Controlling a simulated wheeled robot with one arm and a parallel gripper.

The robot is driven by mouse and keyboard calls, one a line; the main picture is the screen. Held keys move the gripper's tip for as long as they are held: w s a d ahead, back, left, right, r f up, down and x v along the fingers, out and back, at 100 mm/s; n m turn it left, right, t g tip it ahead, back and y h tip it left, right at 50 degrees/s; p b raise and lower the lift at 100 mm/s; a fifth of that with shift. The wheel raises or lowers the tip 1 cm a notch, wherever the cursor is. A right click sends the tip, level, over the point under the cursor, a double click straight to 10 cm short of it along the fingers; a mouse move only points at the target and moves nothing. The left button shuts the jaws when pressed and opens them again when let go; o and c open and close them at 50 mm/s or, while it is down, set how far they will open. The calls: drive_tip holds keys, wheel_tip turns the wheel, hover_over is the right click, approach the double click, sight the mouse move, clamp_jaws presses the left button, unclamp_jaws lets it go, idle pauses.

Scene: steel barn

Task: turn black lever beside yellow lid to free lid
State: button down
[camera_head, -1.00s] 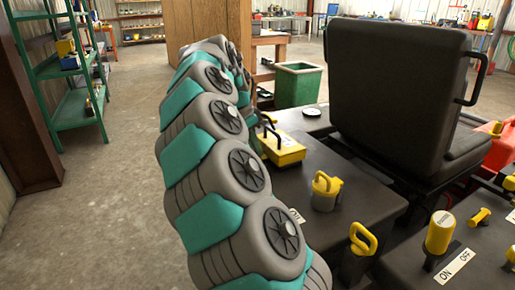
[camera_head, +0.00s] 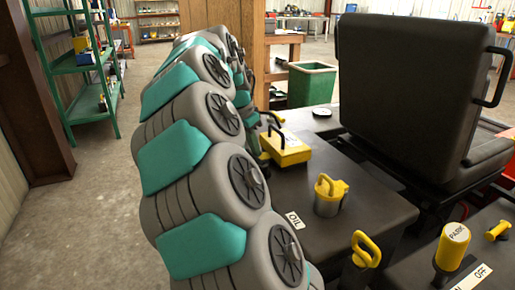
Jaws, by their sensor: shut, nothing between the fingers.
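The yellow lid (camera_head: 288,150) is a box-like cover with a black handle on top. It sits on the dark machine deck beyond my arm. Black curved parts show at its upper left; I cannot tell which is the black lever and which belongs to the lid's handle. My arm reaches forward from the bottom centre and bends down near the lid. My gripper (camera_head: 264,152) is a small dark shape at the lid's left side, mostly hidden by my arm. It looks shut and empty; I cannot tell whether it touches the lever.
A yellow-handled oil cap (camera_head: 329,196), a yellow loop handle (camera_head: 366,248) and a yellow PARK knob (camera_head: 453,246) stand nearer on the machine. The black seat (camera_head: 415,95) rises to the right. A green bin (camera_head: 311,84) is behind. Bare floor lies left, near green shelves (camera_head: 82,75).

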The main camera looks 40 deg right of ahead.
drive_tip(key=n, duration=0.1)
drive_tip(key=a+n+t, duration=0.1)
drive_tip(key=n, duration=0.1)
drive_tip(key=shift+w+a+b, duration=0.15)
drive_tip(key=shift+a+b, duration=0.1)
drive_tip(key=shift+b, duration=0.05)
drive_tip(key=n, duration=0.1)
drive_tip(key=a+n+t, duration=0.1)
drive_tip(key=n, duration=0.1)
drive_tip(key=shift+a+y+b, duration=0.3)
drive_tip(key=shift+b, duration=0.05)
drive_tip(key=a+n, duration=0.1)
drive_tip(key=n, duration=0.1)
drive_tip(key=s+n+t+y+b, duration=0.1)
drive_tip(key=n, duration=0.1)
drive_tip(key=s+a+n, duration=0.1)
drive_tip(key=n, duration=0.2)
drive_tip(key=shift+s+a+t+y, duration=0.1)
drive_tip(key=shift+a+t+y, duration=0.2)
drive_tip(key=shift+a+t, duration=0.1)
drive_tip(key=shift+s, duration=0.1)
drive_tip(key=p+v, duration=0.2)
drive_tip(key=v, duration=0.8)
